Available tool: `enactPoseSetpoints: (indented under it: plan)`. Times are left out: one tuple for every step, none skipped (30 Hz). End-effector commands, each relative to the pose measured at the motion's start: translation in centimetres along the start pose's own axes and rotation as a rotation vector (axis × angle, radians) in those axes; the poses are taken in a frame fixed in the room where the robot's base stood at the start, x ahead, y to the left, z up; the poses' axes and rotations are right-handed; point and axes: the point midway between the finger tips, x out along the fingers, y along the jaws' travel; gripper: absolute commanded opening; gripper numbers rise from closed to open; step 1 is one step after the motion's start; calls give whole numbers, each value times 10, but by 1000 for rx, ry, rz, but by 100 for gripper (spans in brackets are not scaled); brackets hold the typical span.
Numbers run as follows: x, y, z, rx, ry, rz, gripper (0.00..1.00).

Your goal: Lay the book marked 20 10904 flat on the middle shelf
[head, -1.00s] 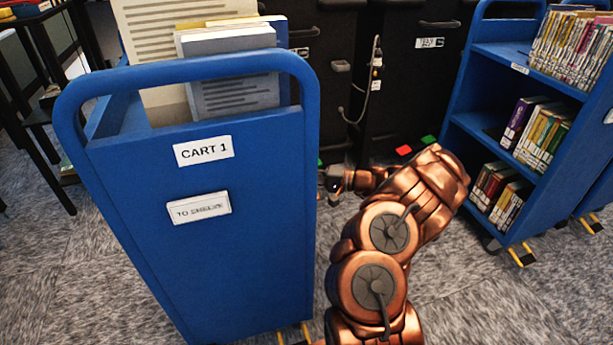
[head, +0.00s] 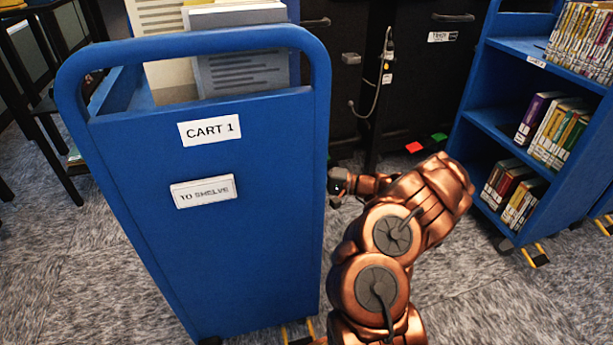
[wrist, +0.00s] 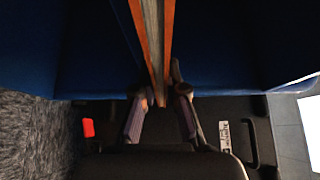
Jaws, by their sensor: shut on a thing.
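My gripper (wrist: 160,108) shows in the wrist view, its two fingers closed on a thin book (wrist: 155,45) with orange edges and a pale page block between them. The book stands edge-on to the wrist camera and reaches up between dark blue surfaces (wrist: 85,60). I cannot read its marking, and I cannot tell whether it touches a shelf. In the head view, my wrist meets the right edge of the blue cart marked CART 1 (head: 205,260). The cart's end panel hides the book and the cart's shelves there.
Books (head: 240,72) stand on the cart's top. A blue bookcase (head: 490,130) with several books is at the right. Black cabinets (head: 345,75) stand behind; red (head: 414,147) and green (head: 439,137) pieces lie near them.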

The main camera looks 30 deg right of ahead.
Motion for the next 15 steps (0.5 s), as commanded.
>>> enactPoseSetpoints:
  plan:
    - [0,-1,0,0,0,-1,0]
    - [0,-1,0,0,0,-1,0]
    - [0,-1,0,0,0,-1,13]
    - [0,-1,0,0,0,-1,16]
    - [0,-1,0,0,0,-1,19]
    - [0,-1,0,0,0,-1,24]
    - [0,-1,0,0,0,-1,27]
    - [0,-1,0,0,0,-1,30]
    - [0,-1,0,0,0,-1,34]
    - [0,-1,0,0,0,-1,37]
    - [0,-1,0,0,0,-1,40]
    - [0,-1,0,0,0,-1,40]
    - [0,0,0,0,0,-1,40]
    - [0,0,0,0,0,0,40]
    - [0,0,0,0,0,0,40]
